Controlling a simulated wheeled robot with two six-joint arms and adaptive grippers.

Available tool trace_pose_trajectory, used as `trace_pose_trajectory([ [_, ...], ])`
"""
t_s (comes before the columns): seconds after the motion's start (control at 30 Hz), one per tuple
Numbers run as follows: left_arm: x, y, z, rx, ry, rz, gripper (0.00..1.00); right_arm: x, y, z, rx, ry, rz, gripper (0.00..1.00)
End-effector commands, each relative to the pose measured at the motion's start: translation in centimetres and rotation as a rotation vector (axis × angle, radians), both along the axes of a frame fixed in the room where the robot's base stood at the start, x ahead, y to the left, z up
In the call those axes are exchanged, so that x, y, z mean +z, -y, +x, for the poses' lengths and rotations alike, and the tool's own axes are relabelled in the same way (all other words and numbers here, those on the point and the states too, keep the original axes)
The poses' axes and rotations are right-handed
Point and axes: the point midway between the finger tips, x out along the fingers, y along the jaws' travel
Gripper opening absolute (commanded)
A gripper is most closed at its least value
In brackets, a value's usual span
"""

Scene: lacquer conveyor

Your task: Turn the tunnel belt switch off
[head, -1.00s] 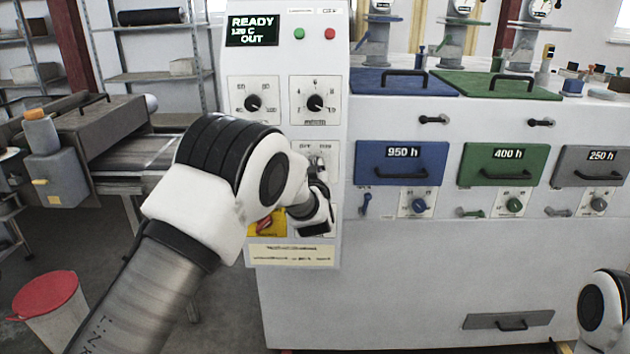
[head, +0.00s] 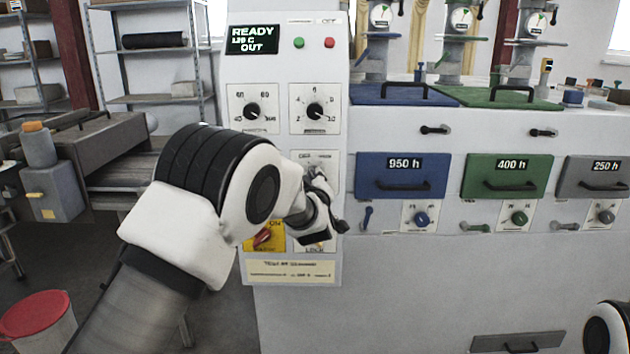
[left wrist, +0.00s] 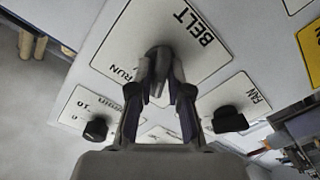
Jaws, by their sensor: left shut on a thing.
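The belt switch (left wrist: 158,58) is a dark knob on a white plate lettered BELT and RUN in the left wrist view. My left gripper (left wrist: 158,88) is shut on this knob, one finger on each side of it. In the head view the left gripper (head: 325,210) is against the lower part of the white control panel (head: 283,75), and it hides the knob. The upper part of the belt plate (head: 318,159) shows above it. The exact pointer angle is hard to read behind the fingers. My right gripper is out of view.
A FAN knob (left wrist: 229,119) and another dark knob (left wrist: 96,129) sit close to the fingers. A red handle on a yellow plate (head: 277,235) is beside the left gripper. Blue (head: 400,177) and green (head: 507,176) drawers are to the right.

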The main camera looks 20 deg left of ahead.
Motion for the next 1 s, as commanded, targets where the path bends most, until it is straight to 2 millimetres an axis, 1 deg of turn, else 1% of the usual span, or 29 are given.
trace_pose_trajectory([
  [0.87, 0.18, -0.07, 0.01, 0.002, 0.004, -0.001, 0.00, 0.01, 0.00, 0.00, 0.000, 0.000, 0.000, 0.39],
  [0.9, 0.18, -0.07, 0.02, 0.002, 0.004, -0.001, 0.32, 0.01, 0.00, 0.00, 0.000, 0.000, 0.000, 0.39],
  [0.93, 0.18, -0.06, 0.02, 0.002, 0.004, -0.001, 0.39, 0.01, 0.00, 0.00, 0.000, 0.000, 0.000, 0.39],
  [1.0, 0.15, -0.06, 0.01, 0.001, 0.003, 0.000, 0.39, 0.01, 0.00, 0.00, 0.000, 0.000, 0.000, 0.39],
])
